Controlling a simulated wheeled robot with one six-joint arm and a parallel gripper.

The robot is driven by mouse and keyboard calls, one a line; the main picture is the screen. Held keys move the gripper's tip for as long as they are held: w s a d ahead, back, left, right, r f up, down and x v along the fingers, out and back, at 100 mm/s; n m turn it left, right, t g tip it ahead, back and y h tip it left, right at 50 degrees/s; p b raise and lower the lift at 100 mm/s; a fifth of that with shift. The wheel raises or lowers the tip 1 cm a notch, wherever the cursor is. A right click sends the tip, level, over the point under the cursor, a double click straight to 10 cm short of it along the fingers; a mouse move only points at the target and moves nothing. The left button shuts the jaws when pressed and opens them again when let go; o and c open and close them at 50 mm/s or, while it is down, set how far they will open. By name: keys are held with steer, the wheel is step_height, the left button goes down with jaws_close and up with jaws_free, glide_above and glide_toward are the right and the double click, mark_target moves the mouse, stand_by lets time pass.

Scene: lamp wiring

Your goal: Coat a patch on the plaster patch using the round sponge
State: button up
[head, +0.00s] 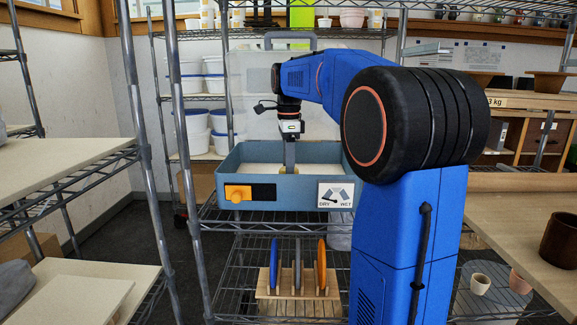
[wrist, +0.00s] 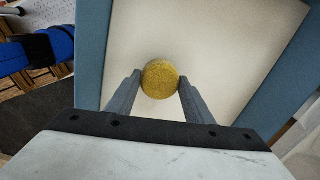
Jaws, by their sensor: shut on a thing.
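The round sponge (wrist: 161,79) is yellow and sits between the two fingertips of my gripper (wrist: 160,88) in the wrist view. The gripper is shut on it. Beneath it is the pale plaster patch (wrist: 225,40), a flat surface framed by a blue-grey box (wrist: 89,50). I cannot tell whether the sponge touches the plaster. No coated area is distinguishable on the visible plaster.
The box front carries an orange knob (head: 237,194) and a DRY–WET dial (head: 335,195). It stands on a wire shelf (head: 225,216). A wooden rack (head: 297,291) with blue and orange discs is below. Metal shelf posts stand close at the left.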

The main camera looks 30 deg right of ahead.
steer(key=shift+f, duration=0.65)
stand_by(0.3)
steer(key=shift+s+d+r, duration=0.1)
steer(key=shift+s+d, duration=0.4)
steer(key=shift+d, duration=0.25)
steer(key=shift+s+d, duration=0.5)
steer(key=shift+d, duration=0.25)
steer(key=shift+s+d+f, duration=0.1)
steer(key=shift+s+d, duration=0.6)
steer(key=shift+d, duration=0.3)
steer(key=shift+s+d+f, duration=0.1)
steer(key=shift+s+d, duration=0.6)
steer(key=shift+d, duration=0.35)
steer(key=shift+s+d+f, duration=0.1)
steer(key=shift+s+d, duration=0.6)
steer(key=shift+d, duration=0.3)
